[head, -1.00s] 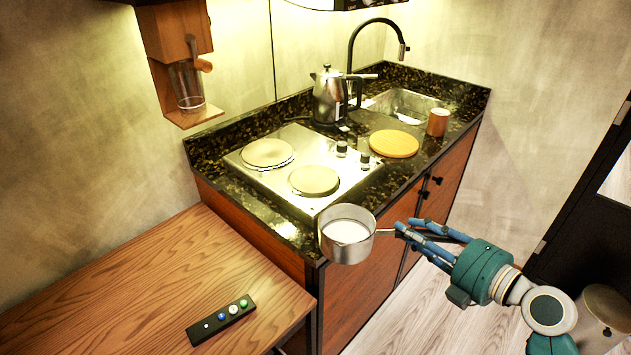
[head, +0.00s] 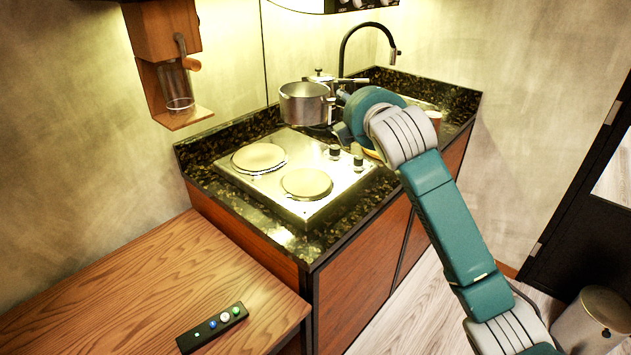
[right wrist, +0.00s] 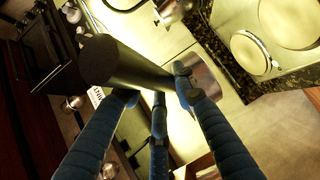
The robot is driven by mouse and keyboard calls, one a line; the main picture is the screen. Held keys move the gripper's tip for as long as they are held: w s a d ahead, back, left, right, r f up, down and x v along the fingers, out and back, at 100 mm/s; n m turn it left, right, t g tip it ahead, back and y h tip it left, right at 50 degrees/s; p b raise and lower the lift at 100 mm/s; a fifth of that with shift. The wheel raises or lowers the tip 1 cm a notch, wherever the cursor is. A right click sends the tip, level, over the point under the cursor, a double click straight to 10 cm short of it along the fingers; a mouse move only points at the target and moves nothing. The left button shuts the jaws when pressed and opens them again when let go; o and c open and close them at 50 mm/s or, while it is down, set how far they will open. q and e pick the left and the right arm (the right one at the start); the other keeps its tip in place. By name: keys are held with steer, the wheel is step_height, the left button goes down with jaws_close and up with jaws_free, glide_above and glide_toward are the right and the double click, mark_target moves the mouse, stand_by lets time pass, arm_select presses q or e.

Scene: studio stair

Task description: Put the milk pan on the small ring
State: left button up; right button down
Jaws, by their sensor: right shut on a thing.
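The steel milk pan (head: 304,106) is held in the air above the back edge of the hob, level, in front of the kettle. The small ring (head: 307,183) appears to be the front right plate; the larger ring (head: 259,157) is behind it to the left. Both are bare. My right gripper (right wrist: 160,88) is shut on the pan's dark handle (right wrist: 125,66) in the right wrist view. Part of the pan's steel side (right wrist: 206,80) shows beyond the fingers. In the head view my right arm hides most of the gripper. My left gripper is not in view.
The kettle (head: 320,76) stands behind the pan, partly hidden. Hob knobs (head: 357,161) sit right of the rings. My arm largely covers the wooden board; a cup (head: 434,117) stands beyond. A remote (head: 212,327) lies on the wooden table.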

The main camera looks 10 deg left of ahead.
step_height(320, 180, down, 19)
steer(key=p, duration=0.1)
steer(key=shift+f+p, duration=0.2)
steer(key=shift+p, duration=0.2)
steer(key=c, duration=1.4)
jaws_free()
steer(key=shift+f, duration=0.2)
steer(key=shift+s, duration=0.15)
steer(key=b+v, duration=0.1)
steer(key=v, duration=1)
steer(key=shift+s+d+r, duration=0.1)
steer(key=shift+s+d, duration=0.05)
steer(key=shift+s, duration=0.25)
